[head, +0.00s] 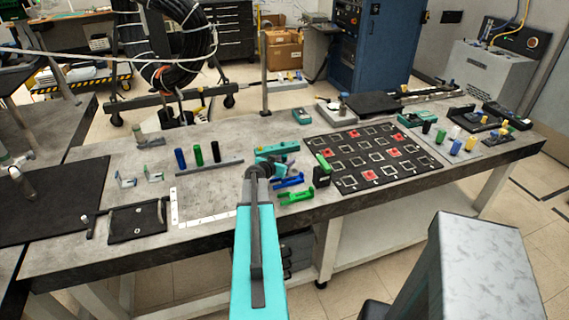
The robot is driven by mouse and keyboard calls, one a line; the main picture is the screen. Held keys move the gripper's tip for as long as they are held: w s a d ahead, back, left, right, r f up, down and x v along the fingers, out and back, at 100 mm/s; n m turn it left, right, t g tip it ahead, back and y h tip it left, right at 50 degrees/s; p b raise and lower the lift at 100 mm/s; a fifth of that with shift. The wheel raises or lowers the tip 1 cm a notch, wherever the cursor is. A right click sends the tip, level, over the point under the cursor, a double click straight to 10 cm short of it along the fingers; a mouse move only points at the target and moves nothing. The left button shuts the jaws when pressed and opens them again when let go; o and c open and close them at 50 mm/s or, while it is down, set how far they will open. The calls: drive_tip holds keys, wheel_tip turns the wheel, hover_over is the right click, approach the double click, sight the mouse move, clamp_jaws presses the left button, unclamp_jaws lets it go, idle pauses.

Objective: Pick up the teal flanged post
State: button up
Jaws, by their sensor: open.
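My teal arm reaches up from the bottom centre in the head view, and my gripper (284,160) is at its far end, over the middle of the workbench. The gripper is open; its fingers are small and hard to make out. I cannot single out a teal flanged post with certainty. A blue post (180,159), a green post (198,155) and a dark post (215,152) stand upright on a grey rail (209,165) left of the gripper. Several small posts and cylinders stand at the bench's right end, among them a green one (440,136) and a white one (455,131).
A blue piece (288,182) and a green piece (297,197) lie just below the gripper. A black board (345,183) with white squares and red pieces lies to the right. A pale ruled plate (215,190) and a black tray (137,222) lie left. A thin pole (264,80) rises behind.

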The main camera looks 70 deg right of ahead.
sight(284, 155)
clamp_jaws()
drive_tip(key=shift+r, duration=0.15)
idle(0.4)
drive_tip(key=shift+r+b, duration=1.35)
drive_tip(key=shift+r, duration=3.5)
